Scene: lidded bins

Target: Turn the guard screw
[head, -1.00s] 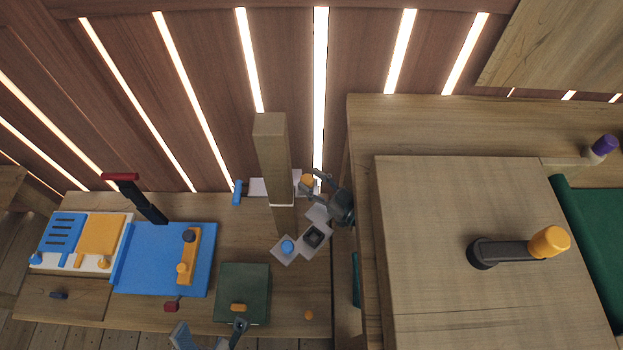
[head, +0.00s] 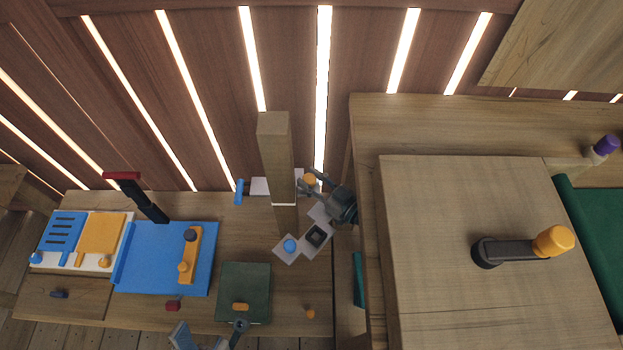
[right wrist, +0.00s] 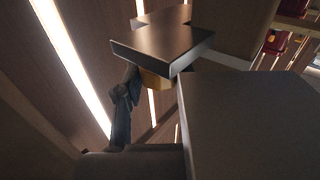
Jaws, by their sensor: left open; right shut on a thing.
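My right gripper (head: 314,185) is at the back of the low bench, beside a wooden post. It is shut on a small orange knob (head: 310,178), which may be the guard screw. In the right wrist view the knob (right wrist: 157,80) shows only partly, under a dark metal block (right wrist: 162,45), with a dark finger (right wrist: 122,105) beside it. I cannot make out the screw's thread or its turn angle. My left gripper (head: 211,333) is open at the bottom edge, in front of a dark green box (head: 262,280) with an orange piece (head: 239,307) on it.
The wooden post (head: 274,155) stands just left of my right gripper. A raised wooden block (head: 430,220) with an orange-handled crank (head: 520,247) is at right. A blue tray (head: 150,280) and a white panel (head: 70,266) lie at left. Grey plates (head: 285,254) lie below my right gripper.

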